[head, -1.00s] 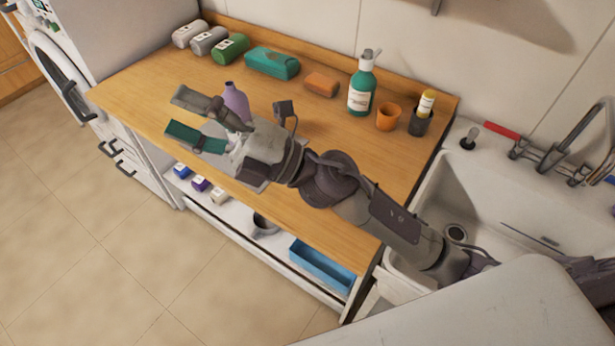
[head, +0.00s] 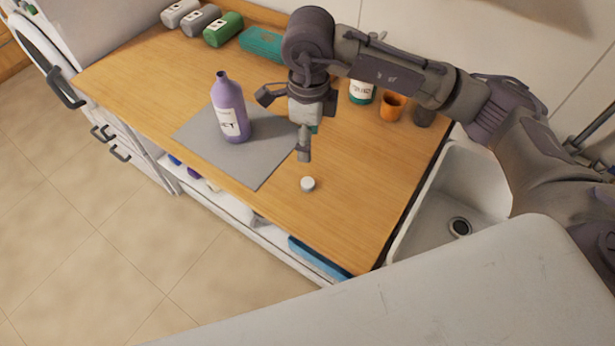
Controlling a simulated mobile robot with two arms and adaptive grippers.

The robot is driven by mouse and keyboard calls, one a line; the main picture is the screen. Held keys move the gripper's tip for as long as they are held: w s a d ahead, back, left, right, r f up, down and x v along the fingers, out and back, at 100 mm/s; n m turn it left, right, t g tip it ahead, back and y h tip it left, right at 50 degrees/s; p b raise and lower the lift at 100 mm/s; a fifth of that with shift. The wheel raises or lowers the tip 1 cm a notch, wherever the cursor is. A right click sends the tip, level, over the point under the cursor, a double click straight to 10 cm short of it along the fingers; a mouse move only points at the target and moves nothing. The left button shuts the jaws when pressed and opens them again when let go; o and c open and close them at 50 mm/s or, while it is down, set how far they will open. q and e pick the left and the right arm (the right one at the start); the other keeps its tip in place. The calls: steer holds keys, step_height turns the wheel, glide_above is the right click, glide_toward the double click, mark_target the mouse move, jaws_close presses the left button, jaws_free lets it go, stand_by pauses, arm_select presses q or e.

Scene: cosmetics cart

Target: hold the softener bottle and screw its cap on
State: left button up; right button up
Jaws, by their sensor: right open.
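The softener bottle (head: 231,112) is purple with a white label and stands upright on a grey mat (head: 262,168) on the wooden counter. Its neck is bare. The white cap (head: 308,184) lies on the wood to the right of the mat, near the counter's front edge. My right gripper (head: 306,150) points down above the counter, behind the cap in the picture and right of the bottle. It is open and apart from both; one finger is mostly hidden. My left gripper is not in view.
A labelled bottle (head: 362,91) and an orange cup (head: 392,106) stand behind my right arm. The sink (head: 440,200) is at the right. The counter around the cap is clear.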

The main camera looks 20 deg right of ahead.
steer(key=shift+r, duration=0.1)
steer(key=p, duration=0.2)
glide_above(308, 180)
step_height(308, 180, down, 8)
steer(key=shift+d+r, duration=0.1)
steer(key=shift+f, duration=0.45)
